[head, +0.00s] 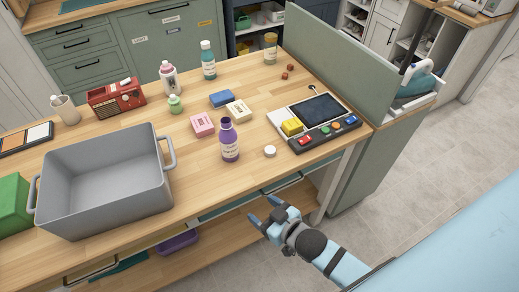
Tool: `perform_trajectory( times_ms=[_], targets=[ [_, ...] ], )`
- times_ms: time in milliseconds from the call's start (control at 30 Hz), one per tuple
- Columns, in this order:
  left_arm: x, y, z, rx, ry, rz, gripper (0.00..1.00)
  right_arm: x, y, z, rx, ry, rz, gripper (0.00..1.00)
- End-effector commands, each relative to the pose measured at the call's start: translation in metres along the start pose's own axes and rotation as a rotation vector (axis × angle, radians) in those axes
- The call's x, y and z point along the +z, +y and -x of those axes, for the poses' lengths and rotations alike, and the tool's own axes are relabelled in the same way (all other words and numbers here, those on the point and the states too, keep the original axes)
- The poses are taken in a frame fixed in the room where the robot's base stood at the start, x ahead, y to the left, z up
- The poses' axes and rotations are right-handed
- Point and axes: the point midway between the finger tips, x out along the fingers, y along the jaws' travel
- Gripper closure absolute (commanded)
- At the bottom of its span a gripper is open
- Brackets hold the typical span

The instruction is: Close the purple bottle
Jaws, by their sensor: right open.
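The purple bottle (229,141) stands upright on the wooden table, with its neck bare and no cap on it. A small white round cap (270,151) lies on the table just right of the bottle, near the front edge. My right gripper (262,210) is open and empty, in front of the table's edge and below the bottle and cap in the picture. It touches neither. My left gripper is not in view.
A grey bin (105,208) fills the table's left. A control panel (318,124) stands right of the cap, with a green partition (335,62) behind. Pink (202,124), cream and blue blocks lie behind the bottle. Other bottles stand farther back.

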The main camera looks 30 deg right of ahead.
Motion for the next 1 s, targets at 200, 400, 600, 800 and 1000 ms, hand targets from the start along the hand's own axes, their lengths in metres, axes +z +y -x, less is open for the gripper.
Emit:
perform_trajectory(
  times_ms=[200, 400, 600, 800, 1000],
  targets=[
    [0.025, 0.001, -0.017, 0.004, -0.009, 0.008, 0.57, -0.101, -0.01, -0.057, -0.207, 0.476, 0.131, 0.31],
    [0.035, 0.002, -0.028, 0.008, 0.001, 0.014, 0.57, -0.158, -0.044, -0.068, -0.572, 0.742, 0.301, 0.31],
    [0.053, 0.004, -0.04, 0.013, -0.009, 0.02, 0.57, -0.164, -0.066, -0.07, -0.998, 0.744, 0.547, 0.31],
    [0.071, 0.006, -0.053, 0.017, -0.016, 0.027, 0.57, -0.138, -0.046, -0.082, -1.33, 0.436, 0.842, 0.31],
    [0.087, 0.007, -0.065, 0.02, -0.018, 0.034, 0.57, -0.117, 0.025, -0.104, -1.4, -0.123, 1.099, 0.31]
  ],
)
